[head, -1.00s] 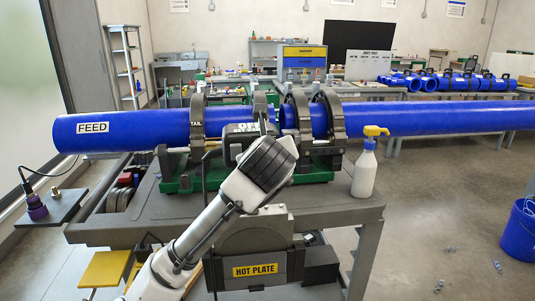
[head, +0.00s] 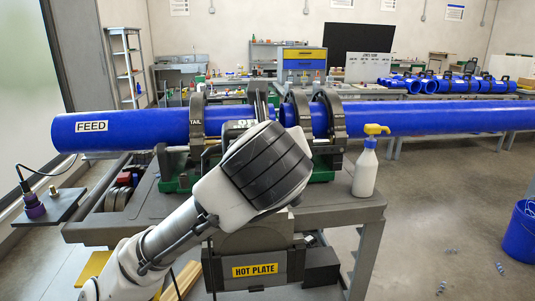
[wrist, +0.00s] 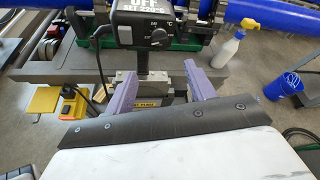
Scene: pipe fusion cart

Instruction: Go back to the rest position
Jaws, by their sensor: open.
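My gripper (wrist: 161,78) shows in the wrist view as two purple fingers spread apart, with nothing held between them. In the head view my own wrist and forearm hide the fingers. Beyond the fingers is a black control box (wrist: 148,22) with a dial and a post below it; it appears apart from the fingers. In the head view the box (head: 234,130) is mostly hidden behind my wrist, at the clamps between the two blue pipe ends. The blue FEED pipe (head: 140,127) lies on the left and another blue pipe (head: 430,118) on the right.
The grey cart (head: 340,211) carries a white spray bottle (head: 366,172) at its right end. A HOT PLATE holder (head: 254,270) hangs at its front. A blue bucket (head: 520,232) stands at the right. Floor at the right of the cart is mostly clear.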

